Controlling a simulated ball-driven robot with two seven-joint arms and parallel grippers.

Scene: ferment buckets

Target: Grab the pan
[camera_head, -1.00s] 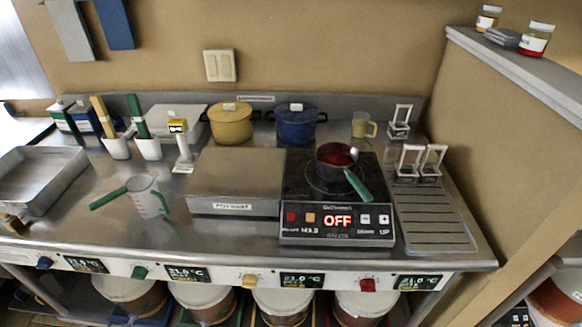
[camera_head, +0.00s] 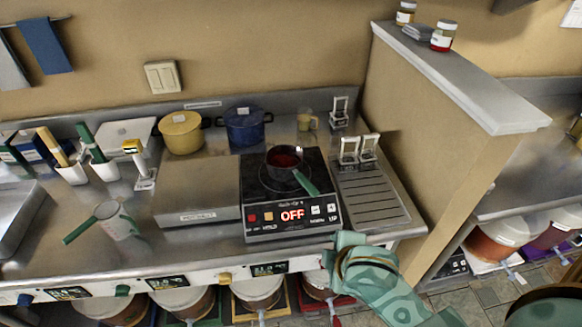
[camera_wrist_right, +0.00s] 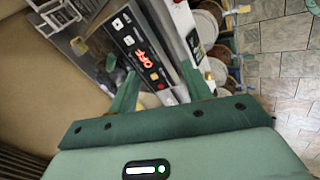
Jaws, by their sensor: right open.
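The pan (camera_head: 284,160) is a small dark saucepan with red contents, standing on the black induction hob (camera_head: 262,198). Its green handle (camera_head: 305,183) points toward the front right. My right gripper (camera_head: 343,240) is at the counter's front edge, in front of and to the right of the hob, apart from the pan. In the right wrist view the same gripper (camera_wrist_right: 160,86) has its two green fingers spread, with the hob's panel between and beyond them. I cannot make out the pan clearly there. My left gripper is not in view.
The hob display reads OFF. A flat grey box (camera_head: 197,190) stands left of the hob and a slatted drainer (camera_head: 372,202) right of it. Yellow (camera_head: 181,133) and blue (camera_head: 245,126) pots stand behind. A partition wall (camera_head: 425,150) rises at the right.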

